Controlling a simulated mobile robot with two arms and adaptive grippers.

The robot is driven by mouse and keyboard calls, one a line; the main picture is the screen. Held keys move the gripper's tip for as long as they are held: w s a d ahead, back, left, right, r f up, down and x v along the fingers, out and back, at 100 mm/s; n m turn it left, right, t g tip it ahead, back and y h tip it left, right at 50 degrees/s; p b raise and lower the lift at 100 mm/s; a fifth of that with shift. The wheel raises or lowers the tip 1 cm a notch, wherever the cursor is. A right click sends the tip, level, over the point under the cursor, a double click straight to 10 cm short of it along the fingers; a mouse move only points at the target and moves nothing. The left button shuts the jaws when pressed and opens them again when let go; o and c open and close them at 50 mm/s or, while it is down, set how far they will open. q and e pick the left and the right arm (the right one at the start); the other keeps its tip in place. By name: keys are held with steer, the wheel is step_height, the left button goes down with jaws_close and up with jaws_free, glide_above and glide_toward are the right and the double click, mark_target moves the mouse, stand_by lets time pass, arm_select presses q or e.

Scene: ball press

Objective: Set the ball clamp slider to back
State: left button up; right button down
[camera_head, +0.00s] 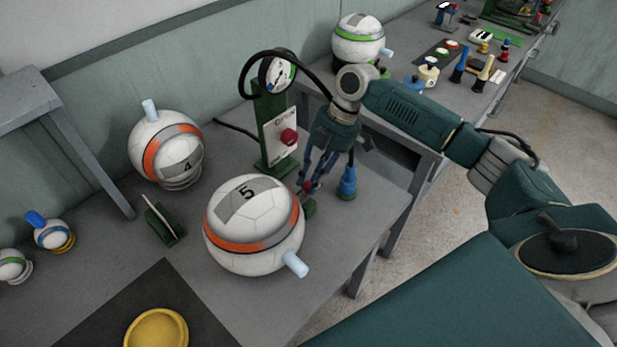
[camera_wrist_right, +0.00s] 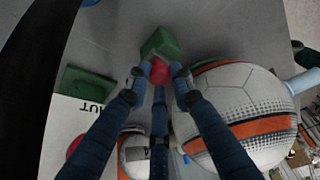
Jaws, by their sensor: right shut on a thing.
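The ball clamp slider appears to be the small green block (camera_head: 310,207) with a red knob (camera_head: 308,187), right beside the large ball marked 5 (camera_head: 262,222). In the right wrist view the red knob (camera_wrist_right: 159,71) stands at the green block (camera_wrist_right: 161,44), and the ball (camera_wrist_right: 235,110) lies just to the right. My right gripper (camera_head: 307,186) reaches down from above; its blue fingers are closed around the red knob. The fingers partly hide the knob in the head view. My left gripper is in neither view.
A green press post with a white panel and red button (camera_head: 289,137) stands behind the ball. Another ball marked 4 (camera_head: 166,150) is at the left. The table's right edge is near.

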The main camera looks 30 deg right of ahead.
steer(key=c, duration=1.8)
jaws_free()
steer(key=shift+w+d+r, duration=0.1)
steer(key=shift+w+d, duration=0.05)
steer(key=shift+d, duration=0.1)
steer(key=o, duration=0.3)
steer(key=shift+d, duration=0.1)
steer(key=shift+r, duration=0.1)
steer(key=v, duration=1.1)
steer(key=shift+d+r, duration=0.15)
steer(key=shift+r, duration=0.2)
